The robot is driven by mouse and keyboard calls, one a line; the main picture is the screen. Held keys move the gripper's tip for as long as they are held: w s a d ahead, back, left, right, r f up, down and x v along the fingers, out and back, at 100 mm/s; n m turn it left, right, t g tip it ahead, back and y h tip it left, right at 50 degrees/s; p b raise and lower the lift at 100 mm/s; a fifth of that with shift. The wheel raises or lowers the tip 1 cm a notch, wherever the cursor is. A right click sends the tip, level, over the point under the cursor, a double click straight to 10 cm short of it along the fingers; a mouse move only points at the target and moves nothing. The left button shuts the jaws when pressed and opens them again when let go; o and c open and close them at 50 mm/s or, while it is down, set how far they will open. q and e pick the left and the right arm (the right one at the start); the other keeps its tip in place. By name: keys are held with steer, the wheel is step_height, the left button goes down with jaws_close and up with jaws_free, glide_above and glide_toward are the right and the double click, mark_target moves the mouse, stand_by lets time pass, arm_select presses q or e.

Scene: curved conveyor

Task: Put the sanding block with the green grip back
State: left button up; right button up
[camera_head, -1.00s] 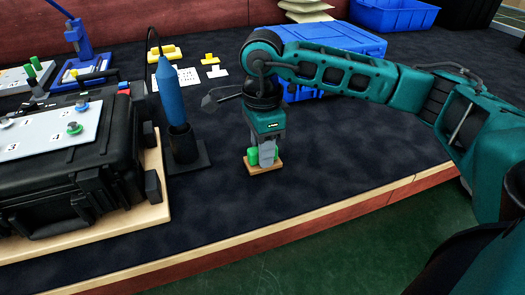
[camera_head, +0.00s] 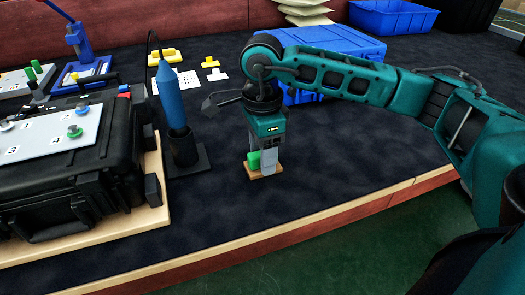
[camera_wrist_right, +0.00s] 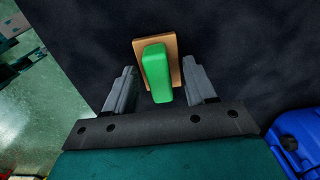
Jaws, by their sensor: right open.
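The sanding block (camera_head: 253,162) has a green grip on a flat tan base and rests on the dark table mat near the front edge. It also shows in the right wrist view (camera_wrist_right: 156,70), with its green grip between the two fingers. My right gripper (camera_head: 264,167) points down over the block. In the wrist view my right gripper (camera_wrist_right: 160,90) is open, with a finger on each side of the grip and a visible gap to both. In the head view the gripper hides part of the block. My left gripper is not in view.
A blue bottle in a black holder (camera_head: 184,148) stands left of the block. A black case (camera_head: 75,190) on a wooden board fills the left. A blue box (camera_head: 335,55) lies behind my right arm. The mat (camera_head: 330,180) right of the block is clear.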

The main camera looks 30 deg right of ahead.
step_height(320, 180, up, 12)
steer(key=p, duration=0.3)
stand_by(0.5)
